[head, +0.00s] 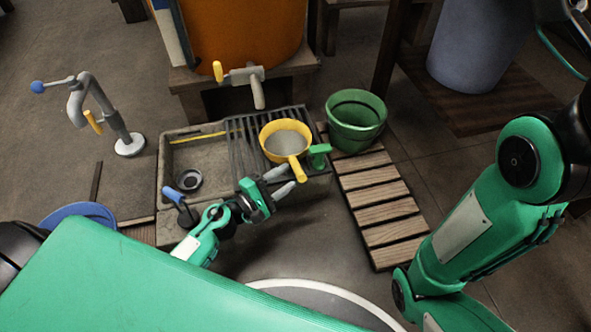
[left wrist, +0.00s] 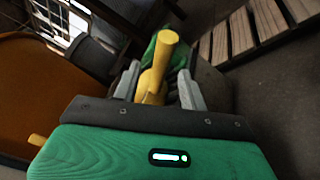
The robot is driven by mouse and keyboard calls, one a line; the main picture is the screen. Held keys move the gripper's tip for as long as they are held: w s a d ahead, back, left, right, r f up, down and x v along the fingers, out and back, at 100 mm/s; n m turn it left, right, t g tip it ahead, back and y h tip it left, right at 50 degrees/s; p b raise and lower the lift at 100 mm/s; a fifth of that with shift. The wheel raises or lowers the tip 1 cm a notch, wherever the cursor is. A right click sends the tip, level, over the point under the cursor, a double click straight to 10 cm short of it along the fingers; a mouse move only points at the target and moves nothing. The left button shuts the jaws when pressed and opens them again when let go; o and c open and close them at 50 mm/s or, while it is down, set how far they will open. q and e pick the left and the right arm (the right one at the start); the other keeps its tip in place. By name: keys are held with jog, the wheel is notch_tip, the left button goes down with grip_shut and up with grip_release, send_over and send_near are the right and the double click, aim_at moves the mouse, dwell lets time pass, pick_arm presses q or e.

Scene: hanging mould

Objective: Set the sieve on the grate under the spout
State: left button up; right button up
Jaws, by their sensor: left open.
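The yellow sieve (head: 285,139) is over the right part of the dark slatted grate (head: 240,152), its handle pointing toward me. The grey spout (head: 257,92) with a yellow lever sticks out behind the grate; the sieve appears in front and to the right of its tip. I cannot tell whether the sieve rests flat. My left gripper (head: 284,180) is open near the handle's end. In the left wrist view the yellow handle (left wrist: 156,72) shows between the spread fingers (left wrist: 158,88); contact is unclear. My right gripper is out of view.
The grate lies across a stone basin (head: 207,152) with a blue-handled tool (head: 175,197) at its front. A green bucket (head: 355,121) stands on the wooden slats (head: 378,205) at the right. A small green object (head: 320,152) is beside the sieve. An orange vat (head: 240,35) stands behind.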

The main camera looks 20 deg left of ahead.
pick_arm(q)
jog(key=shift+v, duration=2.55)
